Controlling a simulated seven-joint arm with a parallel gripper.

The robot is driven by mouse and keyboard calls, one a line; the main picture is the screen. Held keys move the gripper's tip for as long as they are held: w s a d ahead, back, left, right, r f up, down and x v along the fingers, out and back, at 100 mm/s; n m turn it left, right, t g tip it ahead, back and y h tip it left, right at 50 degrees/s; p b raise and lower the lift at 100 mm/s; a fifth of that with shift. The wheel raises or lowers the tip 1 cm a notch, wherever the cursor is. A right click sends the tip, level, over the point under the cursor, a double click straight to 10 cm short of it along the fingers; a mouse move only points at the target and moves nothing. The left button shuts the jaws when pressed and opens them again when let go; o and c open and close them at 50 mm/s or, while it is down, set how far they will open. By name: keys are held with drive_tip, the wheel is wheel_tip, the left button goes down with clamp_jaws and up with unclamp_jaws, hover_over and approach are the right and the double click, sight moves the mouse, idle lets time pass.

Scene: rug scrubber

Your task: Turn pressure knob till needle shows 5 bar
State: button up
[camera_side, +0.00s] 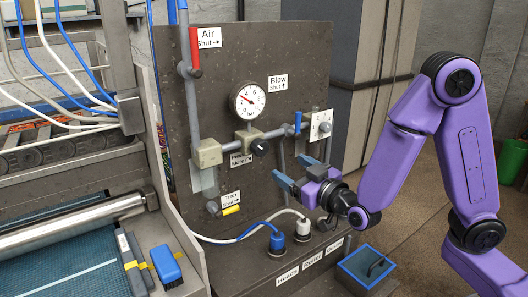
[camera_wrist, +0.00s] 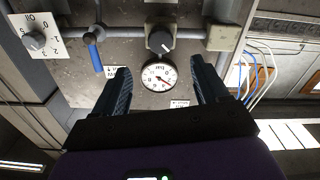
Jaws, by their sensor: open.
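The pressure gauge (camera_side: 248,100) is a round white dial on the dark panel. Its red needle points to the upper left; the figures are too small to read surely. In the wrist view the gauge (camera_wrist: 158,76) appears upside down, between my fingers. The black pressure knob (camera_side: 260,147) sits on the pipe below the gauge, by a label partly reading "Press". The knob also shows in the wrist view (camera_wrist: 160,40), with a pale mark on it. My gripper (camera_side: 292,169) is open and empty, right of and below the knob in the side view, apart from it.
A red-handled air valve (camera_side: 195,50) is at upper left. A blue-handled blow valve (camera_side: 298,123) and a plate with a rotary switch (camera_side: 322,126) are right of the knob. A yellow-handled trap valve (camera_side: 231,210) and plugs with cables (camera_side: 277,241) are below.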

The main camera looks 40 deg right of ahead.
sight(263, 151)
drive_tip(key=w, duration=1.2)
drive_tip(key=c, duration=1)
